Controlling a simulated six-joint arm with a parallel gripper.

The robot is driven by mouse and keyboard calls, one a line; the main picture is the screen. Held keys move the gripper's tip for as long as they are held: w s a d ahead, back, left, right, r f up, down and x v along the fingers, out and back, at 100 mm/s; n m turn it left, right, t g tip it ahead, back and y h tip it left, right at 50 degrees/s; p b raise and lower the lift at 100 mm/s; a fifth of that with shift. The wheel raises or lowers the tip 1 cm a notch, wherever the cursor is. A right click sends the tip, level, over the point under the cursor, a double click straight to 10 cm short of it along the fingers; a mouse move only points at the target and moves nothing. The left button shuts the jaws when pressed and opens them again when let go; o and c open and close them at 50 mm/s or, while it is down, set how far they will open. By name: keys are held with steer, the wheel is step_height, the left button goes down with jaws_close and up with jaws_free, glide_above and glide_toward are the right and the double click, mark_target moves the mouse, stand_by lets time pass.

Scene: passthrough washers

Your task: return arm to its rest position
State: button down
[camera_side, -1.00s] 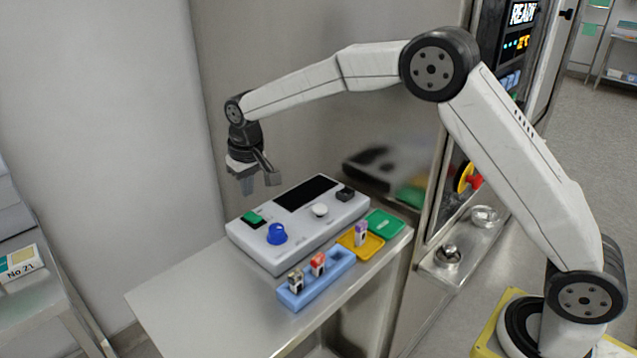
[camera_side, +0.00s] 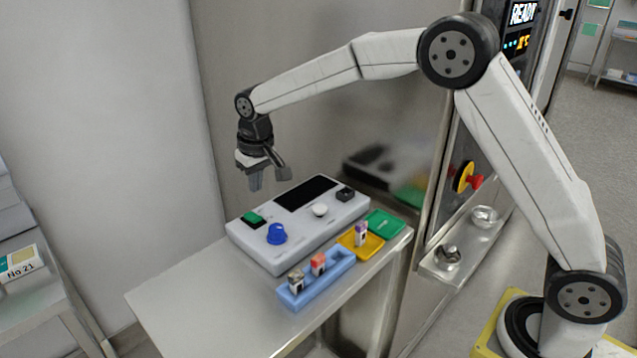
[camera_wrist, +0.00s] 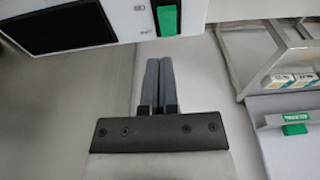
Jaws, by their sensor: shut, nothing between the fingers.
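My gripper (camera_side: 257,186) is empty and shut, pointing down in the air above the back left of the grey control box. In the wrist view the two fingers of my gripper (camera_wrist: 158,62) lie side by side, close together. My arm reaches from its base at the right, bent at the elbow, toward the left. The control box (camera_side: 310,238) stands on the metal table (camera_side: 190,300). It has a dark screen, a green switch (camera_side: 253,217), a blue knob (camera_side: 277,233), a white button and a black switch. The green switch also shows in the wrist view (camera_wrist: 168,20).
A blue rack (camera_side: 318,287) holds two small items in front of the box. A yellow tray (camera_side: 372,246) holds one purple-topped item; a green tray (camera_side: 386,222) lies behind it. A steel cabinet wall stands behind. The table's left front is bare.

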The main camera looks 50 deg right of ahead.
steer(key=s+d, duration=0.1)
steer(key=s, duration=0.3)
steer(key=s+d+f, duration=0.1)
steer(key=s+d, duration=0.1)
steer(key=s, duration=0.2)
steer(key=s+d+f, duration=0.1)
steer(key=s+d, duration=0.1)
steer(key=s, duration=0.1)
steer(key=shift+s+d, duration=0.1)
steer(key=shift+s, duration=0.3)
steer(key=s+d+f, duration=0.1)
steer(key=s+f, duration=0.1)
steer(key=s, duration=0.5)
steer(key=s+d+f, duration=0.2)
steer(key=s, duration=0.6)
steer(key=shift+s+d+t, duration=0.2)
steer(key=shift+s+t, duration=0.05)
steer(key=shift+t, duration=0.15)
